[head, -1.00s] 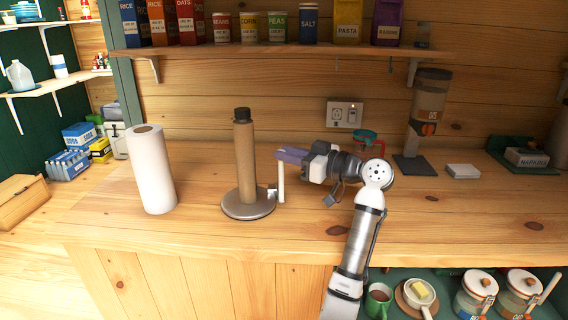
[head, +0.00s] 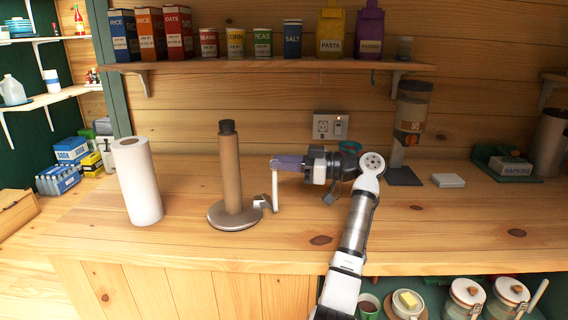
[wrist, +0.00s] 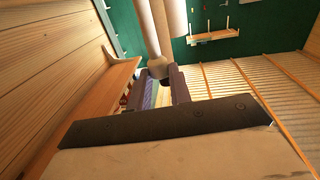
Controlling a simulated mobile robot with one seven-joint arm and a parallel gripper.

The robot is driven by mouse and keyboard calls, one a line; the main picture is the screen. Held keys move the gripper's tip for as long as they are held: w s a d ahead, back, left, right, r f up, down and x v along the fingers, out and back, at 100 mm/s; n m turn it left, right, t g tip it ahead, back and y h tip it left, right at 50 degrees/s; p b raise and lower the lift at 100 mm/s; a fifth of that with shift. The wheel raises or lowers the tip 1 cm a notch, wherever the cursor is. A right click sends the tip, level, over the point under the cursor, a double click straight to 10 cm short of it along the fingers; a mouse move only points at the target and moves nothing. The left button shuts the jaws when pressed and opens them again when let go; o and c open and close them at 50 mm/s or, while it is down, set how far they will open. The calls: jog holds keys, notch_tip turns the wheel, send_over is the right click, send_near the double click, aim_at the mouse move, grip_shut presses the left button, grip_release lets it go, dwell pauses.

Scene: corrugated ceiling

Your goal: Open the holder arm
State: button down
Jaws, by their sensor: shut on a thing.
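The paper towel holder stands on the counter in the head view, with a round grey base (head: 228,217) and a brown cardboard tube (head: 231,178) upright on its post. Its holder arm (head: 275,190) is a thin white upright rod, joined to the base by a short bracket (head: 262,202). The rod stands apart from the tube, to its right. My gripper (head: 276,163) comes from the right and is shut on the rod's upper end. In the wrist view, the purple fingers (wrist: 163,92) show below a pale rod-like shape (wrist: 154,40); their contact is partly hidden.
A white paper roll (head: 138,183) stands left of the holder. A shelf (head: 270,66) with boxes and cans runs above. A dispenser (head: 410,115) and a white block (head: 447,180) are at the right. The counter in front of the holder is clear.

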jog(key=c, duration=1.3)
grip_release()
jog(key=shift+o, duration=0.2)
jog(key=s+d+b, duration=0.2)
jog(key=d, duration=1.1)
jog(key=shift+s+d+b, duration=0.25)
jog(key=shift+s+b, duration=0.05)
jog(key=shift+b, duration=0.1)
